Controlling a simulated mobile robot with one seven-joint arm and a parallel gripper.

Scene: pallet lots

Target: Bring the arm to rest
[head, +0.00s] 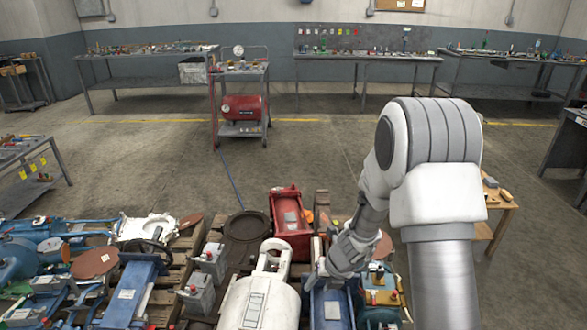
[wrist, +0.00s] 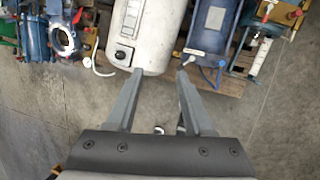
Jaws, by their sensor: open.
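My gripper (wrist: 160,72) is open and empty in the wrist view. Its two grey fingers stand apart, with a white cylindrical tank (wrist: 148,35) and a blue block-like part (wrist: 208,30) beyond their tips. In the head view my arm reaches forward and down over the pallet lots. My gripper there (head: 318,278) is low, close to the white tank (head: 258,300) and the blue part (head: 330,305). I cannot tell from these views whether a finger touches either one.
Pallets (head: 190,255) crowded with machine parts, among them a red casting (head: 290,222), fill the front. A cart with a red compressor (head: 243,107) stands behind. Workbenches (head: 365,57) line the back wall. The concrete floor (head: 140,160) between is mostly clear. A small wooden table (head: 500,205) stands right.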

